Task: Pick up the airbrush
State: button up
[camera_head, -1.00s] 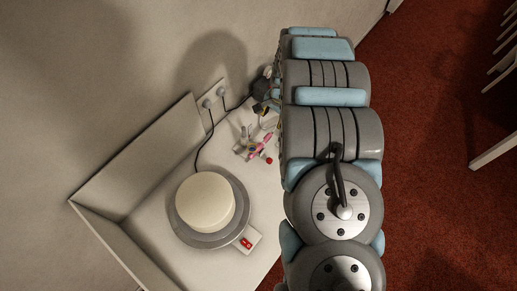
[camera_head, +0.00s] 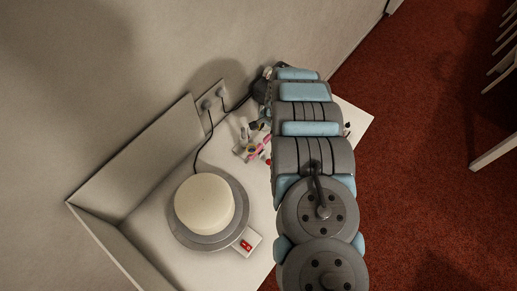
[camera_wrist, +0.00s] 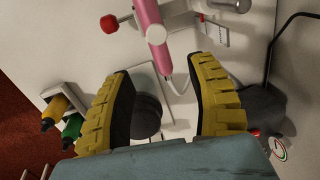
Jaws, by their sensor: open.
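The pink airbrush (camera_wrist: 152,35) shows at the top middle of the wrist view, tilted, beside white parts that look like a holder (camera_wrist: 180,22). A thin pale hose runs from its lower end. In the head view the airbrush (camera_head: 250,150) is a small pink shape left of my arm. My gripper (camera_wrist: 161,70) has its two yellow, dark-lined fingers spread apart, with nothing held between them. The airbrush's lower end appears just above and between the fingertips in the wrist view; the depth gap cannot be told. My arm hides the gripper in the head view.
A cream cake (camera_head: 204,203) sits on a grey turntable (camera_head: 213,241) with a red switch (camera_head: 246,245). Yellow (camera_wrist: 55,110) and green (camera_wrist: 72,128) bottles stand left of my gripper. A dark round object (camera_wrist: 147,112) shows between the fingers. A dark device with a gauge (camera_wrist: 278,149) is right.

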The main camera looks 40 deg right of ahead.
aim_at(265, 140)
jog(key=shift+w+f, duration=0.25)
jog(key=shift+f, duration=0.95)
jog(key=shift+f, duration=0.15)
jog(key=shift+a+f+p, duration=0.15)
jog(key=shift+f+p, duration=0.1)
jog(key=shift+f, duration=0.45)
jog(key=shift+a+f+p, duration=0.15)
jog(key=shift+f+p, duration=0.05)
jog(key=shift+f, duration=0.5)
jog(key=shift+w+f, duration=0.25)
jog(key=shift+f, duration=0.75)
jog(key=shift+f, duration=0.1)
grip_shut()
